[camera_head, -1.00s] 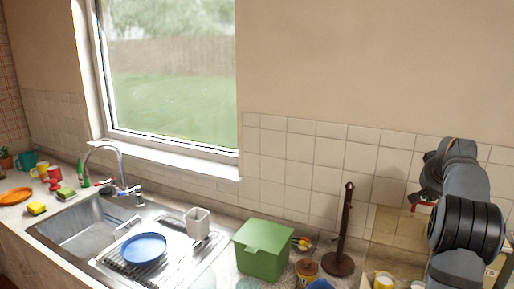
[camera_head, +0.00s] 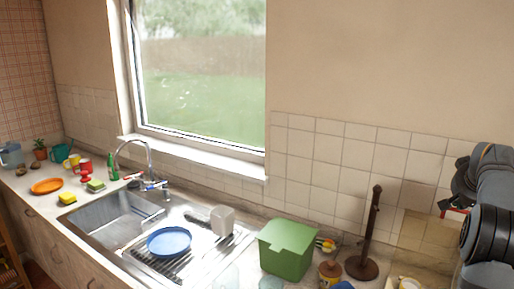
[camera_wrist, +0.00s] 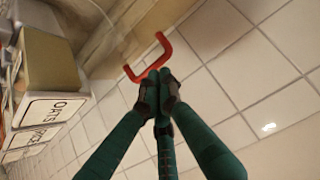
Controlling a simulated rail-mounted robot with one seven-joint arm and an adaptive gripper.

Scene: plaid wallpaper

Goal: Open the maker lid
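A red U-shaped handle (camera_wrist: 153,62) shows in the wrist view just beyond my fingertips, against the tiled wall; the body it belongs to is not clear. My gripper (camera_wrist: 157,88) has its dark green fingers brought together at their black tips, close to the handle's bar. I cannot tell whether the tips touch it. In the head view my gripper (camera_head: 459,190) is at the right edge, with a bit of red below it. No maker lid can be clearly made out.
A green box (camera_head: 287,250), a dark upright holder (camera_head: 373,235) and a jar (camera_head: 330,274) stand on the counter left of my arm. A sink (camera_head: 120,220) and a blue plate (camera_head: 169,241) lie further left. Labelled boxes (camera_wrist: 38,112) are at the left in the wrist view.

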